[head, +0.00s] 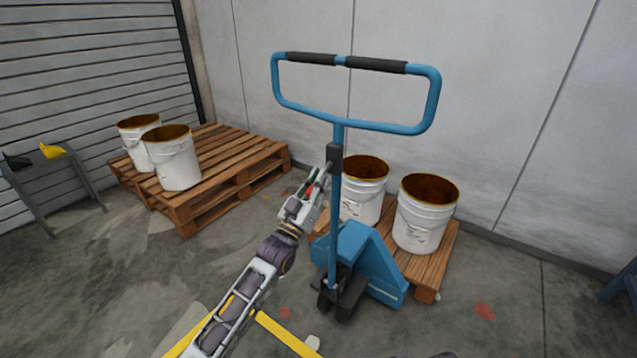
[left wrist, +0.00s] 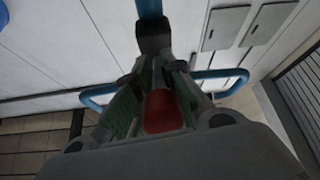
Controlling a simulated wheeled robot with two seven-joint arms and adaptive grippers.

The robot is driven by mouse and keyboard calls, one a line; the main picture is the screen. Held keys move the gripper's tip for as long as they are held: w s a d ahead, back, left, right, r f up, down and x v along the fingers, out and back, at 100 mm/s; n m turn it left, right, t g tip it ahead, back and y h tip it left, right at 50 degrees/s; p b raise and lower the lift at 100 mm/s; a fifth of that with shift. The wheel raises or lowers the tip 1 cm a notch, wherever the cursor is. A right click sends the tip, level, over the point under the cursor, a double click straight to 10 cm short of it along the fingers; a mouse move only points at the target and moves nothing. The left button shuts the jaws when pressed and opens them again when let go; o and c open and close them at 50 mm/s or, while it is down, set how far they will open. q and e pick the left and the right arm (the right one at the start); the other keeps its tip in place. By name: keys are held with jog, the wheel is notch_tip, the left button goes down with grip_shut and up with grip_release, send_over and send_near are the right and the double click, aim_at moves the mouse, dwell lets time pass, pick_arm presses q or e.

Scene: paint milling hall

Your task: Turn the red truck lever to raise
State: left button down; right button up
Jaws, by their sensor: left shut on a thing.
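The blue pallet truck (head: 360,255) stands upright with its tall handle (head: 337,200) and loop grip at the top. The red lever (head: 311,189) is a small red part beside the handle's dark collar (head: 334,157), mostly covered by my gripper in the head view. My left gripper (head: 320,178) reaches up to the collar from the lower left. In the left wrist view the red lever (left wrist: 163,112) sits between the two green-padded fingers of my left gripper (left wrist: 160,90), which are shut on it. The dark collar (left wrist: 153,37) is just beyond the fingertips. My right gripper is not in view.
Two open white buckets (head: 425,215) stand on a wooden pallet (head: 437,262) behind the truck. Another wooden pallet (head: 240,165) with two buckets (head: 172,158) is at the left, near a small stand (head: 70,185). Floor around the truck's front is clear.

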pick_arm(q)
jog(key=shift+d+f, duration=0.1)
jog(key=shift+f, duration=0.2)
jog(key=c, duration=1.5)
grip_release()
jog(key=shift+f, duration=0.1)
jog(key=shift+o, duration=0.2)
jog(key=shift+d+r, duration=0.1)
jog(key=shift+r, duration=0.1)
jog(key=shift+s+a, duration=0.1)
jog(key=shift+a, duration=0.1)
jog(key=v, duration=1.1)
jog(key=shift+s+f, duration=0.15)
jog(key=shift+s, duration=0.25)
jog(key=shift+a, duration=0.1)
